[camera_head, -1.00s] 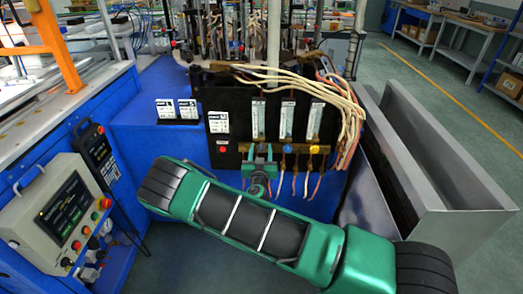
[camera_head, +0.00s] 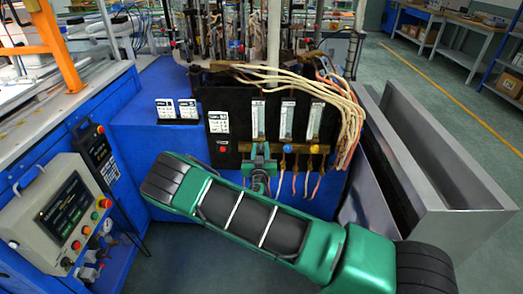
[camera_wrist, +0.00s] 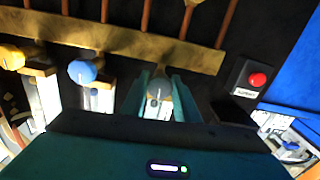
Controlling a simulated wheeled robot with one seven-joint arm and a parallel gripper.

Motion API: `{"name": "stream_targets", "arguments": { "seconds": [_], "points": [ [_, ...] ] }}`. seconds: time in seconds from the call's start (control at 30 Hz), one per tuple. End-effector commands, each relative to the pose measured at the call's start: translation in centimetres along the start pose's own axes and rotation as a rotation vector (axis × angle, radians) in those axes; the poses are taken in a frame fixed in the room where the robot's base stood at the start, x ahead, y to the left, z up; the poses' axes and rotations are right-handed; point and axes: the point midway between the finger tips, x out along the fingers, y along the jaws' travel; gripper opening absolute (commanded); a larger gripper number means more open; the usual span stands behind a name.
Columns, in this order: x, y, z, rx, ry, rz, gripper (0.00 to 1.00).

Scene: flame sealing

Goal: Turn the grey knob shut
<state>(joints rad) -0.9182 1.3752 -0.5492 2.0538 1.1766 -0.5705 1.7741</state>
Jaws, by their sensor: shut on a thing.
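The grey knob (camera_wrist: 159,88) sits on the brass bar (camera_wrist: 110,36) in the wrist view, between my two fingers. My gripper (camera_wrist: 162,80) is shut on it, one finger on each side. In the head view my gripper (camera_head: 261,160) is at the left end of the bar, below the leftmost flow tube, and hides the knob. A blue knob (camera_head: 287,148) and a yellow knob (camera_head: 314,149) sit on the same bar to the right. The knob's turn angle cannot be made out.
A red button (camera_wrist: 257,79) is beside the bar. Pale hoses (camera_head: 345,105) hang at the right of the black panel (camera_head: 240,97). A steel trough (camera_head: 420,150) stands further right. A control box (camera_head: 62,210) is at the left.

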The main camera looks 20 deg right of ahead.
Motion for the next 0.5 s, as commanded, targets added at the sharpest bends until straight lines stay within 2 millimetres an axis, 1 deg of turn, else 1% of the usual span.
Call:
{"name": "stream_targets", "arguments": {
  "seconds": [0.13, 0.17, 0.2, 0.23, 0.5],
  "points": [
    [-0.02, -0.08, -0.02, 0.001, 0.000, -0.001, 0.06],
    [-0.02, -0.09, -0.01, 0.001, 0.000, -0.002, 0.30],
    [-0.03, -0.09, -0.01, 0.001, 0.000, -0.002, 0.40],
    [-0.03, -0.09, -0.01, 0.001, 0.000, -0.002, 0.46],
    [-0.03, -0.05, 0.01, 0.001, 0.000, -0.001, 0.46]
  ]
}}
